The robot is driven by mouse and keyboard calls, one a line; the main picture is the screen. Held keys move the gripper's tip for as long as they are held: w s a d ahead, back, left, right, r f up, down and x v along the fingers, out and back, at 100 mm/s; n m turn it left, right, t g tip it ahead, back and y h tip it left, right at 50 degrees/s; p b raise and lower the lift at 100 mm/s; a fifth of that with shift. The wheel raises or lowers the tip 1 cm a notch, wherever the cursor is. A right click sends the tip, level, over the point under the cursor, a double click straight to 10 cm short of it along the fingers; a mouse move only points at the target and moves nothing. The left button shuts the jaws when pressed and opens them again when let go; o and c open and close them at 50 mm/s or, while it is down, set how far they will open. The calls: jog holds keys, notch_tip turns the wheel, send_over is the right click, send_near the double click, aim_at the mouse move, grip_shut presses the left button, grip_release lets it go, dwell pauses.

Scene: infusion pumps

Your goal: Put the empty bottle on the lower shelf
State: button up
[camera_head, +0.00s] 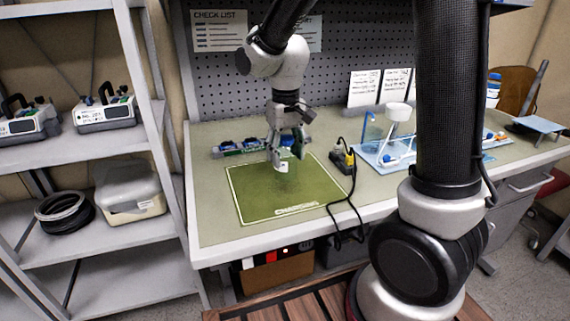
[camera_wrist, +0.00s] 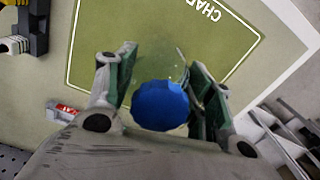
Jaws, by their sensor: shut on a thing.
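My gripper (camera_head: 287,152) is above the green charging mat (camera_head: 245,207) on the workbench, pointing down. It is shut on a clear bottle with a blue round end, seen between the fingers in the wrist view (camera_wrist: 160,105). In the head view the bottle (camera_head: 282,168) shows only as a small whitish, see-through shape below the fingers. I cannot tell whether it touches the mat. The shelf unit stands to the left, with a lower shelf (camera_head: 110,243) below the shelf that carries pumps.
The lower shelf holds a black coil (camera_head: 64,213) and a pale box (camera_head: 131,190). Two pumps (camera_head: 104,110) stand above. On the bench, a black-and-yellow device (camera_head: 344,160) with a cable is right of the mat, and a blue tray (camera_head: 385,158) lies beyond.

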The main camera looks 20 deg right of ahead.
aim_at(286, 163)
jog(key=shift+f, duration=1.75)
jog(key=shift+f, duration=0.1)
jog(key=o, duration=0.9)
